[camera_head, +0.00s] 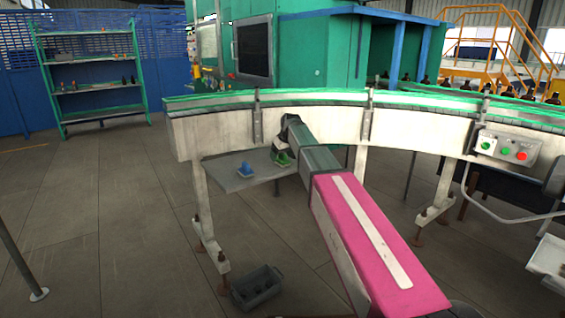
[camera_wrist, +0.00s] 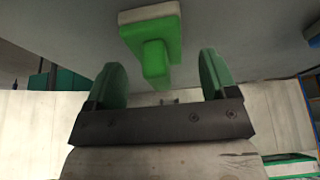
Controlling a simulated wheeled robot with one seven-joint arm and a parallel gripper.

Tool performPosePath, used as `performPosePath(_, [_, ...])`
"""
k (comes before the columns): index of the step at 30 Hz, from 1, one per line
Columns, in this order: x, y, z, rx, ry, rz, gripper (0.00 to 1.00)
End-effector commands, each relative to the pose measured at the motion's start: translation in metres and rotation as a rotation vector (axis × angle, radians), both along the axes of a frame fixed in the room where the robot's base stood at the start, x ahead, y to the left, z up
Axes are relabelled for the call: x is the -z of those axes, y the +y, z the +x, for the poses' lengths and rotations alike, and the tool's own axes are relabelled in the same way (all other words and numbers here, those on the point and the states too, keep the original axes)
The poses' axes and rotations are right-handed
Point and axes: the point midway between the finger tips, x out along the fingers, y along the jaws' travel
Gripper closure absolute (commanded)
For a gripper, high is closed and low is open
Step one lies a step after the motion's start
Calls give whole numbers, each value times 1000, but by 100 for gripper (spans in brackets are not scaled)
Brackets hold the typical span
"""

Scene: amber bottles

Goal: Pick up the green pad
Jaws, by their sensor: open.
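The green pad (camera_wrist: 153,45) has a pale base and a raised green grip. In the wrist view it is at the top centre, on a grey surface. My gripper (camera_wrist: 160,66) is open, with one rounded green finger on each side of the pad's grip. There is a visible gap between each finger and the grip. In the head view, the green pad (camera_head: 282,159) shows small on a grey shelf (camera_head: 230,181) under the conveyor, beside the end of my arm, which partly hides that spot.
A blue pad (camera_head: 245,169) stands on the same shelf, left of the green one. The conveyor (camera_head: 215,131) runs just above the shelf, with support legs around it. A dark crate (camera_head: 257,285) sits on the floor below. A control box (camera_head: 503,148) is at the right.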

Motion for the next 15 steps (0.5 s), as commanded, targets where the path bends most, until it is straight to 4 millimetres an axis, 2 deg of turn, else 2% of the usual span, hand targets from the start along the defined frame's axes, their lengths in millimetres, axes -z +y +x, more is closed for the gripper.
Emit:
performPosePath(4, [14, 4, 5, 0, 1, -1, 21])
performPosePath(10, [15, 4, 5, 0, 0, 0, 21])
performPosePath(11, [15, 4, 5, 0, 0, 0, 25])
performPosePath(15, [15, 3, 5, 0, 0, 0, 70])
